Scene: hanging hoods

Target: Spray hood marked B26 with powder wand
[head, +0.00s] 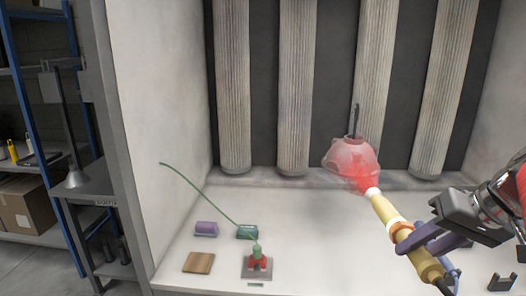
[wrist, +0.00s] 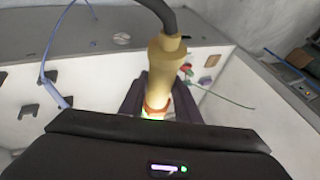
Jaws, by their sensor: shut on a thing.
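My gripper (head: 418,238) is shut on the tan powder wand (head: 385,212) and holds it tilted, its white tip up and to the left. A pale, dome-shaped hood (head: 350,152) hangs from a dark hook in the middle of the booth. Red powder spreads between the wand tip and the hood's lower right, and the hood looks tinted red. I cannot read a mark on it. The tip is just below and right of the hood. In the wrist view the wand (wrist: 166,62) stands between my gripper's dark fingers (wrist: 152,103), with a dark hose on its end.
Pleated filter columns (head: 297,90) line the back wall. A red-based stand (head: 258,266) with a long green rod, a purple block (head: 206,228), a green block (head: 247,232) and a wooden tile (head: 199,262) are on the booth floor. Shelves with a cardboard box (head: 25,208) stand left, outside the booth.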

